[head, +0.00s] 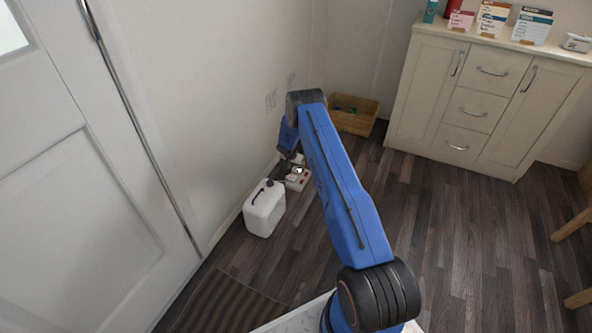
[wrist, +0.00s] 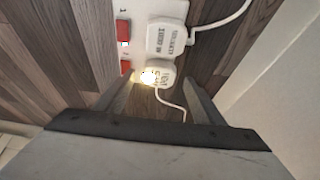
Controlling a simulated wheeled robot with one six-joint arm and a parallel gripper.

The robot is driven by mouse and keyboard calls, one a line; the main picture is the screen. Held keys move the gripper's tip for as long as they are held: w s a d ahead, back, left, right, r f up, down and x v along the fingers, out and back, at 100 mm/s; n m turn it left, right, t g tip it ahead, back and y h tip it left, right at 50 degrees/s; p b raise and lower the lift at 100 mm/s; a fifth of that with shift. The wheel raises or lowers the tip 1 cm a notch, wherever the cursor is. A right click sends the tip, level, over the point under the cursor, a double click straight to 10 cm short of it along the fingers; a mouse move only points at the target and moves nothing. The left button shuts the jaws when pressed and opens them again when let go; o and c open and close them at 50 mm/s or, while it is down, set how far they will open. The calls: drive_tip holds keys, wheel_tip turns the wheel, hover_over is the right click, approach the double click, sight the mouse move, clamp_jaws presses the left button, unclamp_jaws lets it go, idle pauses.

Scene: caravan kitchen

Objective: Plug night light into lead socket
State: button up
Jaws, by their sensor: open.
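The white lead socket strip (wrist: 127,10) lies on the floor, with red switches (wrist: 123,31) along one side. It also shows in the head view (head: 293,184). The night light (wrist: 149,77) glows warm white at the strip's near end, beside a red switch; its pins are hidden. A white plug (wrist: 167,38) sits in the strip just beyond it. A white block with print (wrist: 165,72) shows against the glow, and I cannot tell whether it is part of the night light. My gripper (wrist: 157,88) is open, its fingers either side of the strip's near end, apart from the light.
A white jerrycan (head: 264,208) stands on the floor close to the strip, near the wall. A wooden crate (head: 354,115) is behind, and a cream cabinet (head: 465,100) stands at the right. White cords run from the strip.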

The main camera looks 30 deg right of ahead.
drive_tip(key=v, duration=1.5)
drive_tip(key=shift+r, duration=0.2)
drive_tip(key=shift+r, duration=0.1)
drive_tip(key=s+a+r+n, duration=0.1)
drive_tip(key=s+a+r, duration=0.15)
drive_tip(key=r, duration=1.05)
drive_tip(key=s+a+r+n, duration=0.15)
drive_tip(key=s+r, duration=0.25)
drive_tip(key=r, duration=0.8)
drive_tip(key=s+a+r+n, duration=0.1)
drive_tip(key=s+a+r, duration=0.2)
drive_tip(key=s+r, duration=0.55)
drive_tip(key=s+a+r+n, duration=0.1)
drive_tip(key=s+a+r, duration=0.2)
drive_tip(key=s+r, duration=0.55)
drive_tip(key=s+a+r+n+t+y, duration=0.1)
drive_tip(key=s+a+r, duration=0.25)
drive_tip(key=s, duration=0.65)
drive_tip(key=s+a+r+n+y, duration=0.15)
drive_tip(key=s+r, duration=0.35)
drive_tip(key=s, duration=0.5)
drive_tip(key=s+a+r+n+t, duration=0.1)
drive_tip(key=s+a+r, duration=0.25)
drive_tip(key=s, duration=0.65)
drive_tip(key=s+a+f+n+y, duration=0.1)
drive_tip(key=s+a+f+n, duration=0.1)
drive_tip(key=s, duration=0.8)
drive_tip(key=shift+s+a, duration=0.4)
drive_tip(key=shift+a, duration=0.05)
drive_tip(key=shift+c, duration=0.4)
